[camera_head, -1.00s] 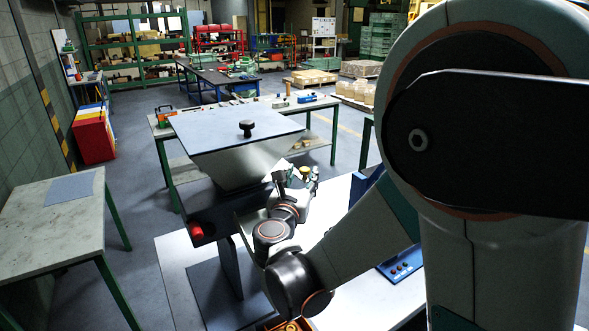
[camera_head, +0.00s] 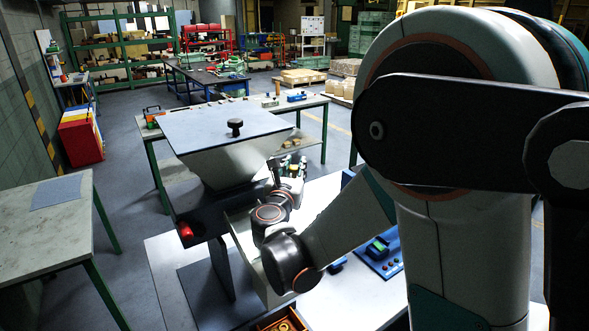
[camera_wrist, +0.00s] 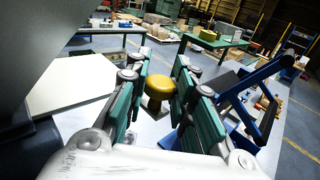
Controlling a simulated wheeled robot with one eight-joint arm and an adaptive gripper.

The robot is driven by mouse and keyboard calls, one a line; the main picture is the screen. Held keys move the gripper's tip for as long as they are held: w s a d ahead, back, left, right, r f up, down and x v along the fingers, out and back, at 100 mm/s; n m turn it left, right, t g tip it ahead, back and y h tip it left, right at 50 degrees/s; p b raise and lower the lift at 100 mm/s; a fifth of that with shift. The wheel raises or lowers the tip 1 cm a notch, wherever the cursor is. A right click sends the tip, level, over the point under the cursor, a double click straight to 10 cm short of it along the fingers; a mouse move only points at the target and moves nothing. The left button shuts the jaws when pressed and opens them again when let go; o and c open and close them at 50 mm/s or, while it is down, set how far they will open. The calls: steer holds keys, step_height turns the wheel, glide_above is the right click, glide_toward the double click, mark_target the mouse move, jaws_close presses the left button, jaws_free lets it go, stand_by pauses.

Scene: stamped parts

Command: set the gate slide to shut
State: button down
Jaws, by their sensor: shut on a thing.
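A hopper (camera_head: 225,160) with a flat lid and a black lid knob (camera_head: 235,127) stands on the bench in the head view. Under it is a dark housing with a red knob (camera_head: 185,231) at its left end. I take this knob for the gate slide's handle; the slide plate itself is not clear. In the head view my arm and wrist largely hide my gripper (camera_head: 288,172).
A blue control box (camera_head: 380,252) lies on the white bench (camera_head: 345,290) right of my wrist. An orange bin (camera_head: 280,322) with rings is at the front. A grey table (camera_head: 50,225) stands at left, with open floor between. A blue frame (camera_wrist: 255,85) rises at right in the wrist view.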

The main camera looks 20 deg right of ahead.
steer(key=shift+s+a+f+b, duration=0.15)
steer(key=shift+s+a, duration=0.15)
steer(key=shift+a, duration=0.5)
steer(key=shift+s+a+r+b, duration=0.15)
steer(key=shift+s+a, duration=0.1)
steer(key=shift+a, duration=0.6)
steer(key=shift+s+a+f+b, duration=0.15)
steer(key=shift+s+a, duration=0.15)
steer(key=shift+a, duration=0.5)
steer(key=c, duration=1.8)
jaws_free()
steer(key=o, duration=0.4)
steer(key=shift+s+a, duration=0.1)
steer(key=shift+a, duration=0.15)
steer(key=shift+o, duration=0.2)
steer(key=shift+d, duration=0.1)
